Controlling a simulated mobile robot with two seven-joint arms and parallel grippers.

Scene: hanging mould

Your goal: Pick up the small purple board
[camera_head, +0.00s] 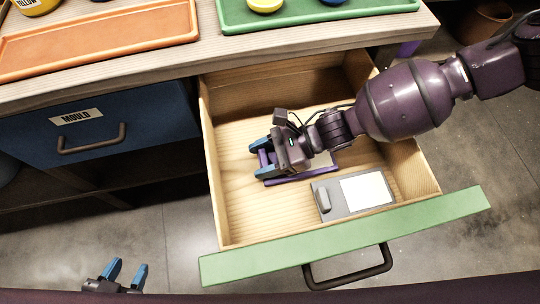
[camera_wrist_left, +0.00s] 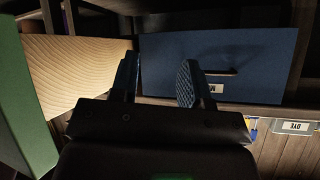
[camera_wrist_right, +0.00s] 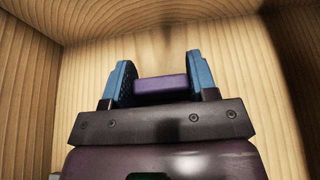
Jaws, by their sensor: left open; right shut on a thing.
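The small purple board (camera_head: 285,178) lies in the open wooden drawer, partly hidden under my right gripper and wrist. My right gripper (camera_head: 260,158) reaches into the drawer from the right and is shut on the board's purple handle. In the right wrist view the purple handle (camera_wrist_right: 161,89) sits between the two blue fingers (camera_wrist_right: 160,85). My left gripper (camera_head: 126,270) is open and empty, low at the left of the head view, outside the drawer. In the left wrist view its fingers (camera_wrist_left: 157,80) are apart.
A grey board with a white panel (camera_head: 365,190) and grey handle lies at the drawer's front. The drawer's green front (camera_head: 345,235) has a dark handle. A closed blue drawer labelled MOULD (camera_head: 100,125) is left. Orange (camera_head: 100,40) and green (camera_head: 310,18) trays stand on the counter.

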